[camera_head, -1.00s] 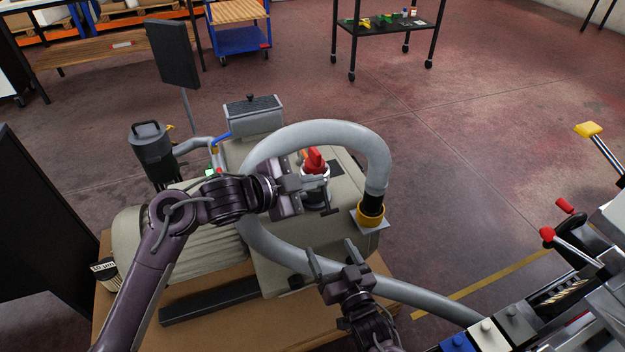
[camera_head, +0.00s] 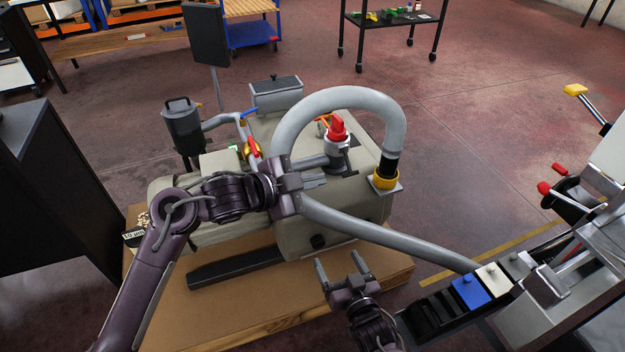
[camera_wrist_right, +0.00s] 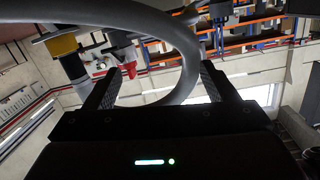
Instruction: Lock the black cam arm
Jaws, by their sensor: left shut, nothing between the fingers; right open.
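A grey hose (camera_head: 345,98) arches over a beige pump (camera_head: 340,215); its black end sits in a yellow coupling (camera_head: 384,180) on the pump's right side. A red-topped silver fitting (camera_head: 337,143) stands beside the arch, with dark parts next to it. I cannot tell clearly which dark part is the black cam arm. My left gripper (camera_head: 315,182) is shut and empty, left of and below the red-topped fitting. My right gripper (camera_head: 339,264) is open and empty, in front of the pump and below the hose. The right wrist view shows its spread fingers (camera_wrist_right: 160,88), the hose and the yellow coupling (camera_wrist_right: 62,44).
The pump rests on a brown wooden base (camera_head: 290,300). A machine with blue and white blocks (camera_head: 470,292) and red-knobbed levers (camera_head: 544,188) stands at the right. The hose's lower run crosses above the right gripper. Open floor (camera_head: 480,120) lies beyond.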

